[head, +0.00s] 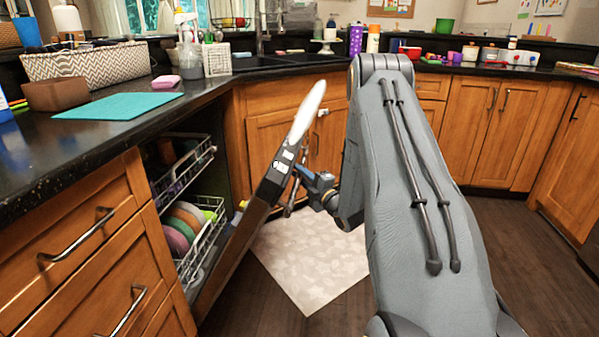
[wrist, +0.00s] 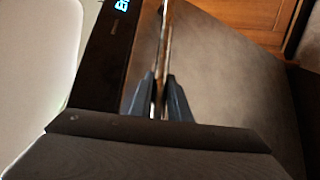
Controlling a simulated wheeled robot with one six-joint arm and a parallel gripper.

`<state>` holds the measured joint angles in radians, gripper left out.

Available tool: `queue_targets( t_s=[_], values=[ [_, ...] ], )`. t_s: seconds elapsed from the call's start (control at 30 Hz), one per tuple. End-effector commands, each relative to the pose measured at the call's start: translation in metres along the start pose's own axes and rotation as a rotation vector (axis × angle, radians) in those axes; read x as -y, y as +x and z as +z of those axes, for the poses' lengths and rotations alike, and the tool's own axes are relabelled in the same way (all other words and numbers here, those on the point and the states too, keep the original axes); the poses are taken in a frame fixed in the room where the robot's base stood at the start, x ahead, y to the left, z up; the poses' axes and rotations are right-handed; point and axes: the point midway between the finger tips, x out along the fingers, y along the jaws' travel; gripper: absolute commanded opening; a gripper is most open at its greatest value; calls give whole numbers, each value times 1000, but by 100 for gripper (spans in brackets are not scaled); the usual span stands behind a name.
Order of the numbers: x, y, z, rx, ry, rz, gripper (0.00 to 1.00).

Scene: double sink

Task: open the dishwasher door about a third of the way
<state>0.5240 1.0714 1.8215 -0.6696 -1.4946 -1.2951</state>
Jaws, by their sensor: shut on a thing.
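The dishwasher door (head: 238,240) is partly open, tilted outward from the counter with its top edge away from the cabinet. Its dark control panel with lit marks (head: 283,160) runs along the top, and its display also shows in the wrist view (wrist: 122,6). My gripper (head: 302,174) is at the outer side of the door near the top. In the wrist view its two fingers (wrist: 159,100) are closed around the metal bar handle (wrist: 166,45). The exact contact is partly blurred.
Behind the door, the upper rack (head: 186,170) and the lower rack (head: 208,238) with coloured plates (head: 180,224) are visible. A pale mat (head: 318,265) lies on the floor. Drawers (head: 80,235) stand left. The black countertop (head: 60,150) holds several items.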

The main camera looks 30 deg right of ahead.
Motion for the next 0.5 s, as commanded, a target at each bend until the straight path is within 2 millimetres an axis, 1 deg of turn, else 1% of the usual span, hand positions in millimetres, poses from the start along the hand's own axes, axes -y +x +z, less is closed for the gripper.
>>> queue_targets(
  t_s=[0.07, 0.1, 0.2, 0.5],
  values=[
    [-1, 1, -1, -3, -1, 2, 0],
    [-1, 1, -1, -3, -1, 2, 20],
    [-1, 1, -1, -3, -1, 1, 35],
    [-1, -2, 1, 0, 0, 1, 35]
  ],
)
